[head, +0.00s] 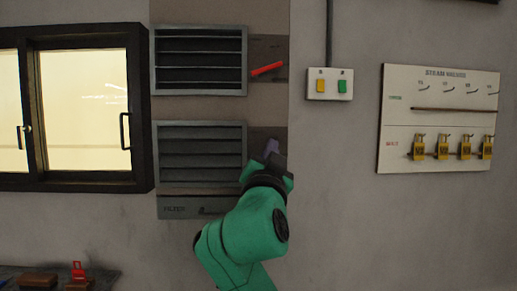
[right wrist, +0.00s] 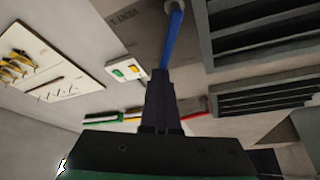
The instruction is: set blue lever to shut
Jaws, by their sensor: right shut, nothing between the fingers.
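The blue lever (head: 270,147) is beside the lower grey louvre in the head view, largely hidden by my right gripper. My left gripper is not in view.
A red lever (head: 267,69) sits beside the upper louvre (head: 200,60). The lower louvre (head: 202,150) is left of my gripper. A switch box (head: 330,97) and a steam valve panel (head: 440,118) are to the right. A dark-framed window (head: 90,181) is at left.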

